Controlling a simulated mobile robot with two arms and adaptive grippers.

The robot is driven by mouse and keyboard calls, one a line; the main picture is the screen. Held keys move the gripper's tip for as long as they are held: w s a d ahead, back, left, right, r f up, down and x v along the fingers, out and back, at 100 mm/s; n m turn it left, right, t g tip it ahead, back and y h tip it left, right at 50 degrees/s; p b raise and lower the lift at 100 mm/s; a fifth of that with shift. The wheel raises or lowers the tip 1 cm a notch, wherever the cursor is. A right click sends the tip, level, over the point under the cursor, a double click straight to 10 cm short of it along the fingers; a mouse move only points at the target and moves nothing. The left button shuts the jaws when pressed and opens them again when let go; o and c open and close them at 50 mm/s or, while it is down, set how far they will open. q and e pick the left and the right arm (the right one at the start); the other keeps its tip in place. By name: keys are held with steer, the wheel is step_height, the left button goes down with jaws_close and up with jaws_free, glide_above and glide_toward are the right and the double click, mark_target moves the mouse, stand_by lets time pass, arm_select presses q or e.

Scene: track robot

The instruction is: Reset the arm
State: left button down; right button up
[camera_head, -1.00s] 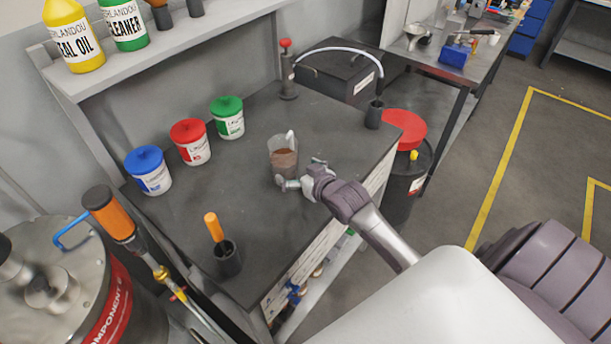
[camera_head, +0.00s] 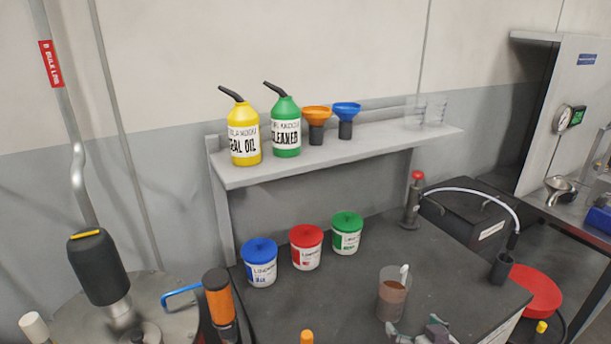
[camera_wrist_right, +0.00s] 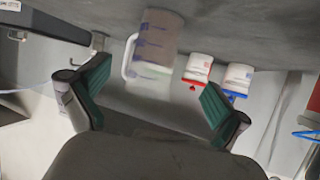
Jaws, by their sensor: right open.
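A clear beaker (camera_head: 391,298) with brown contents and a pale handle stands on the dark workbench (camera_head: 340,318). My right gripper (camera_head: 418,332) is at the bottom edge of the head view, close in front of the beaker and partly cut off by the frame. In the right wrist view, the picture is upside down; the gripper (camera_wrist_right: 154,98) is open with its green-padded fingers well apart. The beaker (camera_wrist_right: 156,45) shows beyond the fingertips, and nothing is gripped. My left gripper is out of view.
Blue (camera_head: 259,262), red (camera_head: 306,247) and green (camera_head: 346,233) lidded tubs stand at the back of the bench. A shelf (camera_head: 375,146) above holds bottles and funnels. A metal drum (camera_head: 172,325) is at left, a red lid (camera_head: 536,290) at right.

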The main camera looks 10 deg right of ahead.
steer(key=s+a+f+n+g, duration=0.1)
steer(key=s+a+f+g, duration=0.15)
steer(key=s, duration=0.55)
steer(key=s+a+f+g, duration=0.2)
steer(key=s+a+g, duration=0.2)
steer(key=s, duration=0.5)
steer(key=s+a+f+n+g, duration=0.1)
steer(key=s+a+f+g, duration=0.2)
steer(key=s, duration=0.5)
step_height(320, 180, down, 24)
steer(key=s+g, duration=0.2)
steer(key=s+d+f, duration=0.2)
steer(key=s+f, duration=1.4)
steer(key=f, duration=0.1)
steer(key=shift+s+d+g+b, duration=0.2)
steer(key=shift+g+b, duration=0.15)
steer(key=shift+b, duration=0.1)
steer(key=shift+f, duration=0.1)
